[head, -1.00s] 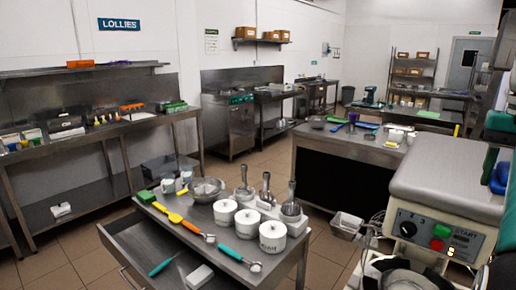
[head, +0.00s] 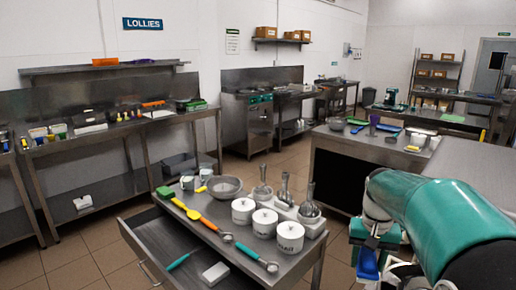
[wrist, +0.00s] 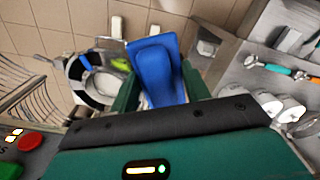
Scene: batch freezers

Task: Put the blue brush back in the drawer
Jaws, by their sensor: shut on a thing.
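The blue brush (wrist: 158,72) is between the two green fingers of my gripper (wrist: 158,88) in the wrist view. My gripper is shut on it. In the head view the brush (head: 368,263) hangs below my gripper (head: 374,246) at the lower right, with only part of it showing. The drawer (head: 143,254) is pulled out from the front of the steel table at lower left. A teal-handled tool (head: 183,260) and a white block (head: 214,273) lie in it. My gripper is to the right of the drawer, apart from it.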

